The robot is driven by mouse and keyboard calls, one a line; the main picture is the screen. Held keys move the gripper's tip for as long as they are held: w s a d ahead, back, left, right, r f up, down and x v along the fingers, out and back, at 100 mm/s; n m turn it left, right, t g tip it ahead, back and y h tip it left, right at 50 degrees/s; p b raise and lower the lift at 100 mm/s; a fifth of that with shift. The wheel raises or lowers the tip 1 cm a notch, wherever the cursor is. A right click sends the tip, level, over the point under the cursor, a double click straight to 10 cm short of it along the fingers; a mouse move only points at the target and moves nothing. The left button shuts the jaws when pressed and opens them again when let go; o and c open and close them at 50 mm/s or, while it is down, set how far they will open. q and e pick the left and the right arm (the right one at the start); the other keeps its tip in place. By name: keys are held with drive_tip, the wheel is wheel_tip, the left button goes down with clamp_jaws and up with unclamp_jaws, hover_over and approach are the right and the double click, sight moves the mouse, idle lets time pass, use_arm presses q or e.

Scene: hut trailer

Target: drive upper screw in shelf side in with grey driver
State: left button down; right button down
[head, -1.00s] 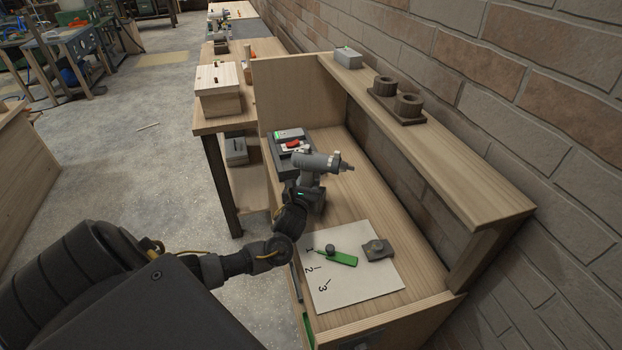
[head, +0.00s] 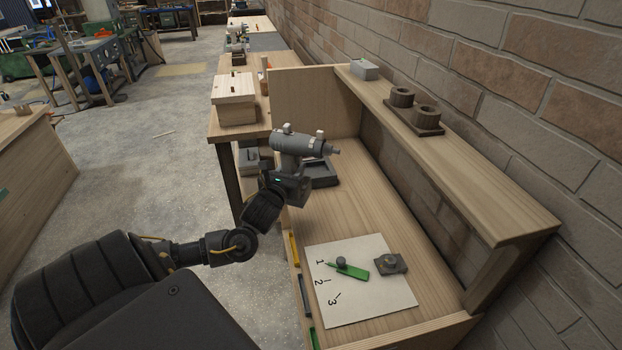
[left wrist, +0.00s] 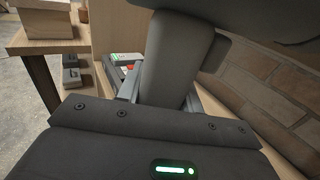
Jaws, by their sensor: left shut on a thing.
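The grey driver (head: 300,146) is in my left gripper (head: 289,180), which is shut on its handle. The driver is held above the bench, with its bit pointing right in the head view. In the left wrist view the grey handle (left wrist: 178,62) rises between the jaws, and its top is cut off. The shelf side could be the upright wooden panel (head: 335,92) at the far end of the bench, behind the driver; I cannot tell for certain. I make out no screw in it. My right gripper is not in view.
A white numbered sheet (head: 345,300) holds a green tool (head: 355,272) and a grey block (head: 391,263). The upper shelf (head: 450,160) carries a dark two-cup holder (head: 413,115) and a grey box (head: 364,69). The brick wall closes the right.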

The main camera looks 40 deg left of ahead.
use_arm(q)
drive_tip(key=shift+s+a+r+b, duration=0.15)
drive_tip(key=shift+s+a+r, duration=0.3)
drive_tip(key=shift+s, duration=0.25)
drive_tip(key=shift+s+a+r+b, duration=0.1)
drive_tip(key=shift+s+a+r, duration=0.3)
drive_tip(key=shift+s, duration=0.25)
drive_tip(key=shift+s+a+r+b, duration=0.15)
drive_tip(key=shift+s+a+r, duration=0.3)
drive_tip(key=shift+s, duration=0.25)
drive_tip(key=s+d+f+m+h, duration=0.1)
drive_tip(key=d+m+h, duration=0.4)
drive_tip(key=d, duration=1.1)
drive_tip(key=s+d+f+m+h, duration=0.2)
drive_tip(key=d+m+h, duration=0.3)
drive_tip(key=d+h, duration=0.5)
drive_tip(key=s+d, duration=0.1)
drive_tip(key=d, duration=0.4)
drive_tip(key=shift+s+d+f+g+h, duration=0.2)
drive_tip(key=shift+d+g+h, duration=0.15)
drive_tip(key=shift+g+h, duration=0.05)
